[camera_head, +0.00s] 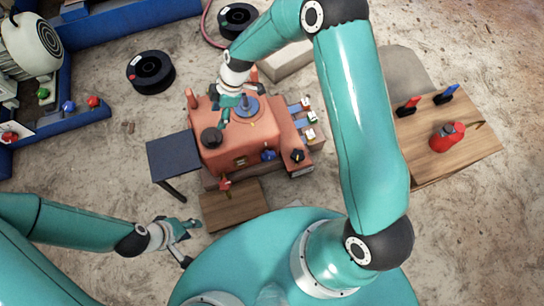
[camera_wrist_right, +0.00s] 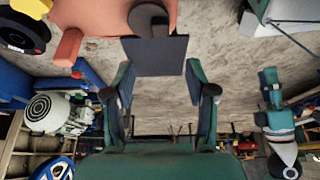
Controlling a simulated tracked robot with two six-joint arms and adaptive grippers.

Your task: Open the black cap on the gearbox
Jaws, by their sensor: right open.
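The gearbox (camera_head: 240,152) is an orange-red housing at the centre of the head view. The round black cap (camera_head: 211,138) sits on its top at the left; the cap also shows at the top of the right wrist view (camera_wrist_right: 148,18). My right gripper (camera_head: 226,112) is above the gearbox, close behind the cap in the head view. In the right wrist view its fingers (camera_wrist_right: 162,82) are spread with nothing between them, and the cap is beyond the fingertips. My left gripper (camera_head: 187,240) is low at the left, apart from the gearbox, with its fingers spread and empty.
A small dark table (camera_head: 172,155) stands left of the gearbox. A wooden board (camera_head: 234,206) lies in front. A wooden table (camera_head: 447,135) with a red can (camera_head: 446,137) is at the right. A black spool (camera_head: 150,72) lies on the floor behind.

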